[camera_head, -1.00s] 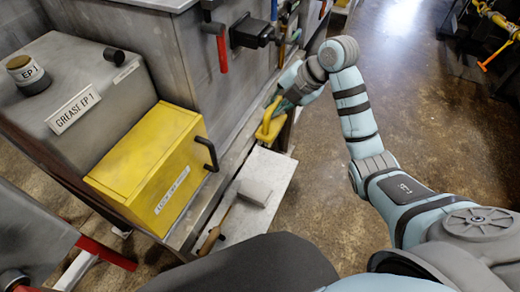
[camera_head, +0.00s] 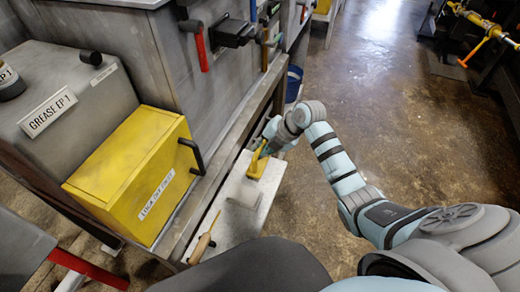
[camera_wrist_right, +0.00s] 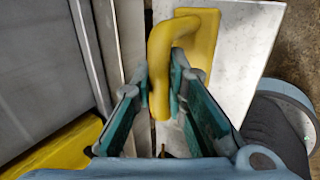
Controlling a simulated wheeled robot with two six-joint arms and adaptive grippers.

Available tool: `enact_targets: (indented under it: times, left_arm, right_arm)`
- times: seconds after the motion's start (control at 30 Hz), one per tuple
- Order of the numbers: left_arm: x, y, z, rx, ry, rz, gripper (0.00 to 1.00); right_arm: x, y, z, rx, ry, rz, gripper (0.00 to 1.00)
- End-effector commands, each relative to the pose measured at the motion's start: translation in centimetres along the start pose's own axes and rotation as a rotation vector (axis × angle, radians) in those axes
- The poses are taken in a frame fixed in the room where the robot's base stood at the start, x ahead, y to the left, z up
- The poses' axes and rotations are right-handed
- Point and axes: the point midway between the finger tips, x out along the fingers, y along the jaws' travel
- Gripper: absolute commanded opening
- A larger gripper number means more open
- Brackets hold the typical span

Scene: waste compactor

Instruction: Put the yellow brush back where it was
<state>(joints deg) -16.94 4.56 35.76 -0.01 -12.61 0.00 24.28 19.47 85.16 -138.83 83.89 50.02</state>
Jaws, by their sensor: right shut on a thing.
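The yellow brush (camera_head: 257,164) is at the far end of a white board (camera_head: 228,226) in the head view. My right gripper (camera_head: 268,143) is shut on its handle. In the right wrist view, the brush's curved yellow handle (camera_wrist_right: 160,62) stands between the gripper's two fingers (camera_wrist_right: 161,88), and its flat yellow back shows behind over the white board (camera_wrist_right: 238,70). The brush's underside is hidden, so I cannot tell whether it touches the board. My left gripper is not in view.
A mallet-like tool with a wooden handle (camera_head: 204,241) lies on the near part of the board. A yellow box (camera_head: 135,175) with a dark handle stands left of it. A blue bucket (camera_head: 293,84) is beyond the board. Open floor (camera_head: 400,130) lies to the right.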

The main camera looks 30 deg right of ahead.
Motion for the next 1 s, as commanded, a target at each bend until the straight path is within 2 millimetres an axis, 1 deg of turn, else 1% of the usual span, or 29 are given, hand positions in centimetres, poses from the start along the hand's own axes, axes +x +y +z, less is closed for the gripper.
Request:
enact_targets:
  times: [0.03, 0.13, 0.17, 0.2, 0.27, 0.3, 0.57, 0.67, 0.77, 0.87, 1.0]
  left_arm:
    - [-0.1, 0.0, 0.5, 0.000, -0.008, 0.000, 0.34]
    - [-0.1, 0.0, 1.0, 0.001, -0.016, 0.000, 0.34]
    - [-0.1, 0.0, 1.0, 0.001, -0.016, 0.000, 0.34]
    - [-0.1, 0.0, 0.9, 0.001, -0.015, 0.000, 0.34]
    - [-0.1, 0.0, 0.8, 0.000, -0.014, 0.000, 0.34]
    - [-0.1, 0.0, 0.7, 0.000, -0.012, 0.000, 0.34]
    - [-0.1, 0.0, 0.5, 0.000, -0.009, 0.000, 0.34]
    - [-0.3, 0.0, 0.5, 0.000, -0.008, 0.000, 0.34]
    - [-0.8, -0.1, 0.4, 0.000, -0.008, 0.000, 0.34]
    - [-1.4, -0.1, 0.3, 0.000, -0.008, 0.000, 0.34]
    - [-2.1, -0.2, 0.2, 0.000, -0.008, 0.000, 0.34]
  right_arm:
    - [-0.1, 0.1, 0.0, 0.000, 0.000, 0.001, 0.00]
    - [-0.1, 0.1, 0.0, 0.000, 0.000, 0.001, 0.00]
    - [-0.1, 0.1, 0.0, 0.000, 0.000, 0.000, 0.15]
    - [-0.1, 0.1, 0.0, 0.000, 0.000, 0.000, 0.21]
    - [-0.1, 0.1, 0.0, 0.000, 0.000, 0.000, 0.31]
    - [-0.1, 0.1, 0.0, 0.000, 0.000, 0.000, 0.33]
    - [-0.2, 0.1, 0.0, 0.000, 0.000, 0.001, 0.33]
    - [-0.8, 0.2, 0.1, 0.001, -0.002, 0.001, 0.33]
    - [-2.4, 0.2, 0.1, -0.001, -0.003, 0.000, 0.33]
    - [-4.8, 0.2, 0.1, -0.001, -0.004, 0.000, 0.33]
    - [-8.7, 0.2, 0.1, -0.003, -0.005, -0.001, 0.33]
